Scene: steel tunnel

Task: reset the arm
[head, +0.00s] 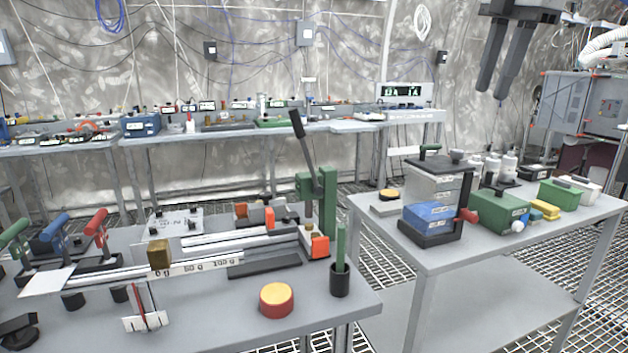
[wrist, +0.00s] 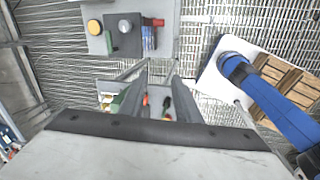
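My gripper (head: 492,94) hangs at the upper right of the head view, with its two dark fingers pointing down. A gap shows between the fingers, and nothing is held in it. It is high above the right-hand table (head: 415,240) and touches nothing that I can see. In the wrist view the fingers (wrist: 151,75) stand apart, beyond the wide dark edge of the gripper body. Most of my arm is outside the head view, so its full pose is hidden.
The right-hand table carries a dark frame with blue blocks (head: 432,214), a green box (head: 498,212) and bottles. The left table (head: 215,310) holds a green lever press (head: 318,195) and a red-yellow button (head: 276,299). A grey cabinet (head: 580,103) stands near my gripper. Grating floor separates the tables.

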